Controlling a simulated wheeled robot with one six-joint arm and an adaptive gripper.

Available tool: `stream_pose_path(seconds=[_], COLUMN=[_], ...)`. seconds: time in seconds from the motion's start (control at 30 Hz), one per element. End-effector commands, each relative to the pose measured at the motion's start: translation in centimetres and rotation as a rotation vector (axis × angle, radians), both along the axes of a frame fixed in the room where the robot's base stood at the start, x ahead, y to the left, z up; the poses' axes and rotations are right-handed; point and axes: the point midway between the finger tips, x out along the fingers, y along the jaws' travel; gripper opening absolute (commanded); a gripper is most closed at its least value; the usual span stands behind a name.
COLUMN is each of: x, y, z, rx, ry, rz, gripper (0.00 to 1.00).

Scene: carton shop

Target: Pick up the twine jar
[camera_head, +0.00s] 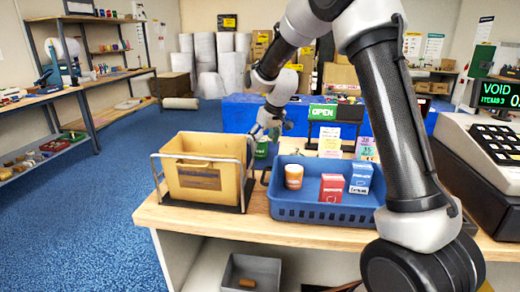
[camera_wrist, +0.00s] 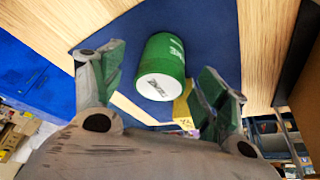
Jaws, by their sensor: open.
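The twine jar, a green cylinder with a white end and partly legible lettering, shows in the wrist view (camera_wrist: 163,48). It lies in line with the gap between the fingers of my gripper (camera_wrist: 163,75), which are spread apart with green pads on either side. Neither finger visibly touches it. In the head view my gripper (camera_head: 265,132) points down behind the counter's front items, between the yellow bin and the blue basket. A green bit of the jar (camera_head: 262,150) shows just below it, mostly hidden.
The yellow bin (camera_head: 200,178) in a metal frame stands left of the jar on the wooden counter (camera_head: 230,220). The blue basket (camera_head: 310,212) on the right holds an orange-brown jar (camera_head: 293,176), a red box (camera_head: 332,188) and a blue box (camera_head: 361,179). A green OPEN sign (camera_head: 323,112) stands behind.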

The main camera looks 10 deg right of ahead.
Motion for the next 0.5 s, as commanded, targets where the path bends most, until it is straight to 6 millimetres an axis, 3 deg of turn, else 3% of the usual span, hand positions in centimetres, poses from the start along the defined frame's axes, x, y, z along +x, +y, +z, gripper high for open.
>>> stream_pose_path(seconds=[0.2,0.5], x=[1.2,1.4], y=[0.8,0.9], z=[-2.9,-3.4], rx=[0.0,0.0], ry=[0.001,0.0], rz=[0.0,-0.001], gripper=[0.74,0.74])
